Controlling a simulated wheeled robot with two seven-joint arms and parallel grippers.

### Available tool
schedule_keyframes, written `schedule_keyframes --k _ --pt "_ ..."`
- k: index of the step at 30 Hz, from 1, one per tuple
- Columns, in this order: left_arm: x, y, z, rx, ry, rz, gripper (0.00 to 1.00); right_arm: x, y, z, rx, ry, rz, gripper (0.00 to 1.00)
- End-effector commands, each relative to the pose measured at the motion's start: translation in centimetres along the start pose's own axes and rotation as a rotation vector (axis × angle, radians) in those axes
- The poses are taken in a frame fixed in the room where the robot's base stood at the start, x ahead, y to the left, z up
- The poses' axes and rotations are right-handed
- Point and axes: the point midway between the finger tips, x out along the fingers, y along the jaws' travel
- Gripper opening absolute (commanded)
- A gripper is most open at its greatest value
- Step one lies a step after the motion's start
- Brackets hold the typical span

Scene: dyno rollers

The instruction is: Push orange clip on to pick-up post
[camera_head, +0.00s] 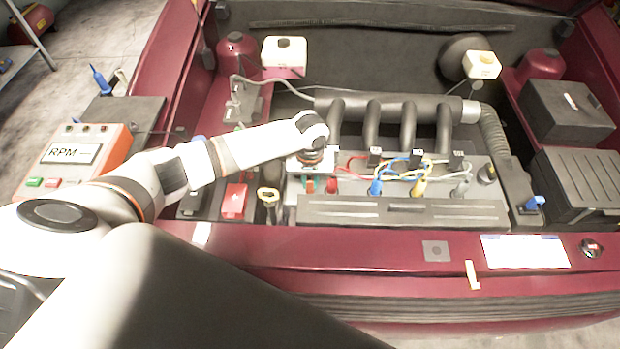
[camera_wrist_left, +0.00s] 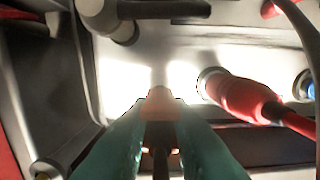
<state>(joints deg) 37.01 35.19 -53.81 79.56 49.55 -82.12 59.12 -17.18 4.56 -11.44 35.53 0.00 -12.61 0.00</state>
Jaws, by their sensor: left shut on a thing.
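My left gripper (camera_head: 309,185) points down into the engine bay at the left end of the engine block, beside the red plug boot (camera_head: 332,186). In the left wrist view its two teal fingers (camera_wrist_left: 158,135) are shut on the orange clip (camera_wrist_left: 160,103). A dark cable runs back from the clip between the fingers. The clip's front end lies against or just above the pale engine surface; I cannot tell whether it touches. I cannot make out the pick-up post for certain; the clip and fingers may hide it. My right gripper is not in view.
Red (camera_wrist_left: 240,97), blue (camera_head: 376,188) and yellow (camera_head: 419,187) plug boots with wires stand in a row to the right. A yellow-handled dipstick (camera_head: 268,194) is close to the left. The RPM box (camera_head: 75,155) stands at the left. Dark intake pipes (camera_head: 372,125) rise behind.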

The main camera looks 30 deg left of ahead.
Motion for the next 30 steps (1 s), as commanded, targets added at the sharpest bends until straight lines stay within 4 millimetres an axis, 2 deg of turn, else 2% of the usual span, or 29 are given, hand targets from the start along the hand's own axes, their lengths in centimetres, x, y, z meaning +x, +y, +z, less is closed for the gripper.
schedule_keyframes --k 3,4,8,16,20,23,30 --pt "0.2 0.0 0.0 0.0 0.0 0.0 0.0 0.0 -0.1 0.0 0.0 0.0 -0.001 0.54" --pt "0.2 0.0 0.0 0.0 -0.001 0.0 0.22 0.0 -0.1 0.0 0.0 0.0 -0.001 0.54" --pt "0.2 0.0 0.0 0.0 0.0 0.0 0.43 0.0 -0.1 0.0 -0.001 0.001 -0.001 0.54" --pt "0.1 0.0 0.0 0.0 0.0 0.0 0.43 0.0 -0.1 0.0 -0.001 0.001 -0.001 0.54" --pt "-0.8 0.0 0.0 0.0 -0.001 -0.001 0.43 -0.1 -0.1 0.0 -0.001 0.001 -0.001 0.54" --pt "-2.4 0.0 0.1 0.0 -0.002 -0.002 0.43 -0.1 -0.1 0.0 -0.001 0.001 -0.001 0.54" --pt "-7.6 0.0 0.1 0.0 -0.003 -0.002 0.43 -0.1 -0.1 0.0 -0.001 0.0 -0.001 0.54"
